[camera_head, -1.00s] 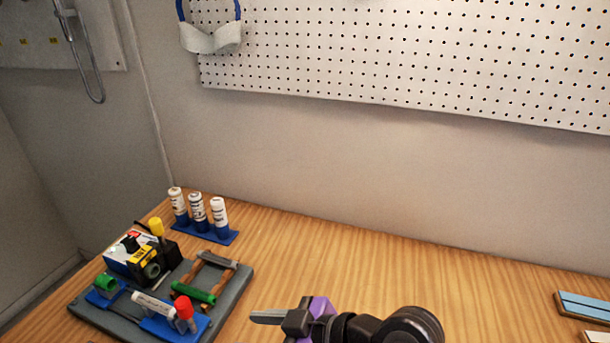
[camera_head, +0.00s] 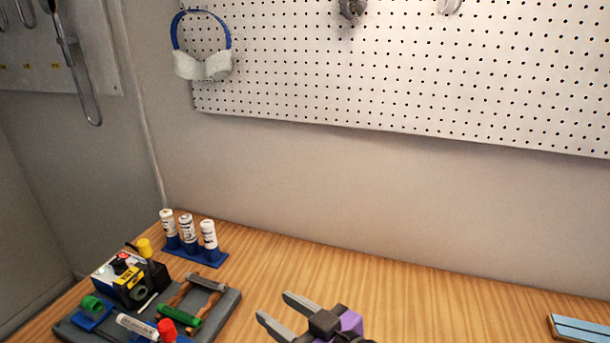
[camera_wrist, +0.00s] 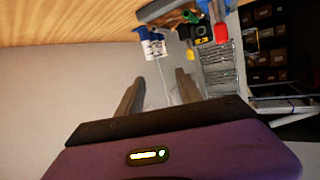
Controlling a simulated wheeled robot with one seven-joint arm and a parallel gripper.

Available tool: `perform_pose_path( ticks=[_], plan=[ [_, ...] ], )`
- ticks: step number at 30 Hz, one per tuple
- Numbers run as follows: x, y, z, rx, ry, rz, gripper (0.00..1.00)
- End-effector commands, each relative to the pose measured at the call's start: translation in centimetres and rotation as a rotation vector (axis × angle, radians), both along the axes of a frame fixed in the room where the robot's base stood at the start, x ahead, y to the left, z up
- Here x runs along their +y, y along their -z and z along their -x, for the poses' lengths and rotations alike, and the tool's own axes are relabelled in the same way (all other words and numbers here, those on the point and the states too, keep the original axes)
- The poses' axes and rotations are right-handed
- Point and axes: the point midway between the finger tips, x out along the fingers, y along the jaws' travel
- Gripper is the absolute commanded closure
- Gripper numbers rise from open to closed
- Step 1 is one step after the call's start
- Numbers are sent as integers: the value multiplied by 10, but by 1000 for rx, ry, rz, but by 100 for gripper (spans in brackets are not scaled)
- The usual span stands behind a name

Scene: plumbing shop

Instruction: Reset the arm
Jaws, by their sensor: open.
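My gripper (camera_head: 274,312) shows at the bottom middle of the head view, above the wooden workbench (camera_head: 370,285). Its two grey fingers are apart with nothing between them, and they point left. In the wrist view my gripper (camera_wrist: 158,85) also has its fingers spread and empty. The wrist view is turned over, with the bench top (camera_wrist: 70,22) along its upper edge. The rest of my arm is mostly out of the head view.
A grey tray (camera_head: 225,312) with tools and markers lies at the bench's left. Three white bottles (camera_head: 187,228) stand in a blue holder (camera_head: 200,255) behind it. A blue-topped block (camera_head: 585,328) lies far right. The bench middle is clear.

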Motion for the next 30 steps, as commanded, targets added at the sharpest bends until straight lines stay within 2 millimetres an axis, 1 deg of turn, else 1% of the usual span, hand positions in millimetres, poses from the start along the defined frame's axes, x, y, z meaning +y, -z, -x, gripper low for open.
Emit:
perform_pose_path(
  ticks=[5, 6, 8, 9, 11, 12, 14, 15, 17, 18, 20, 21, 25, 30],
  plan=[
    [-48, 16, 7, -31, 202, -66, 57],
    [-62, 20, 12, -42, 251, -80, 57],
    [-83, 27, 22, -61, 322, -98, 57],
    [-96, 30, 30, -74, 367, -108, 57],
    [-116, 36, 45, -94, 427, -121, 57],
    [-128, 38, 56, -108, 462, -127, 57],
    [-145, 42, 73, -130, 510, -134, 57],
    [-156, 43, 86, -143, 539, -137, 57],
    [-170, 45, 105, -162, 576, -137, 57],
    [-178, 46, 119, -173, 597, -135, 57],
    [-189, 47, 139, -188, 626, -132, 57],
    [-195, 47, 153, -196, 642, -130, 57],
    [-212, 46, 198, -212, 683, -108, 57],
    [-225, 46, 256, -196, 719, -60, 57]
  ],
)
